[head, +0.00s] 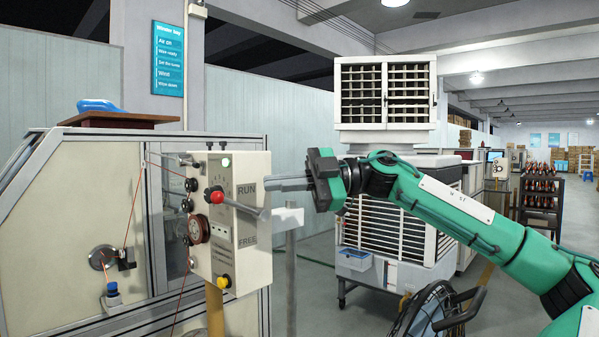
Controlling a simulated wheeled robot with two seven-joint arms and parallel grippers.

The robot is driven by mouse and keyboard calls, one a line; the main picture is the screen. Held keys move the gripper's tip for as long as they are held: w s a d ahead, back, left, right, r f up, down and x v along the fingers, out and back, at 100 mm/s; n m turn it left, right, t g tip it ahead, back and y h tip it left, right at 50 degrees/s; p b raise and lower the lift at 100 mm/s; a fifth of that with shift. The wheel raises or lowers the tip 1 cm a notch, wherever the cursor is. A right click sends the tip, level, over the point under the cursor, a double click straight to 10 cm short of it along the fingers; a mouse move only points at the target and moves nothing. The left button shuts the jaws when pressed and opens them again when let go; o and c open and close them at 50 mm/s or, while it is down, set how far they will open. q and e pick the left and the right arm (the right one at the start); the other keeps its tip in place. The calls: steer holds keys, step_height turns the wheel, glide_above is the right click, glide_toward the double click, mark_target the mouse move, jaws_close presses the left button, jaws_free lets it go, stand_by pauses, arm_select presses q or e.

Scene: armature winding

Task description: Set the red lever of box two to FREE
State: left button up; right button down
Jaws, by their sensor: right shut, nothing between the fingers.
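A pale control box (232,262) stands at the left, with RUN printed above FREE on its face. Its lever has a red ball knob (217,196) and a grey rod (243,208). The rod slopes down to the right from the knob and passes between the two words; the knob is nearer the height of RUN. No box number is readable. My right gripper (268,184) reaches in from the right, shut and empty. Its fingers point left at the box's right edge, beside RUN and above the rod's right end. I cannot tell whether they touch the box. My left gripper is out of view.
A framed winding machine (75,230) with red wire and pulleys stands left of the box. A grey post with a white bracket (287,217) stands just below my right gripper.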

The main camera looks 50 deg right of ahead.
mark_target(223, 196)
steer(key=w+a+p, duration=0.1)
steer(key=w+a+f, duration=0.1)
steer(key=w, duration=0.1)
steer(key=w+a+p, duration=0.1)
steer(key=w, duration=0.1)
steer(key=shift+w+a+f+p, duration=0.15)
steer(key=shift+f+p, duration=0.15)
steer(key=shift+w+f, duration=0.3)
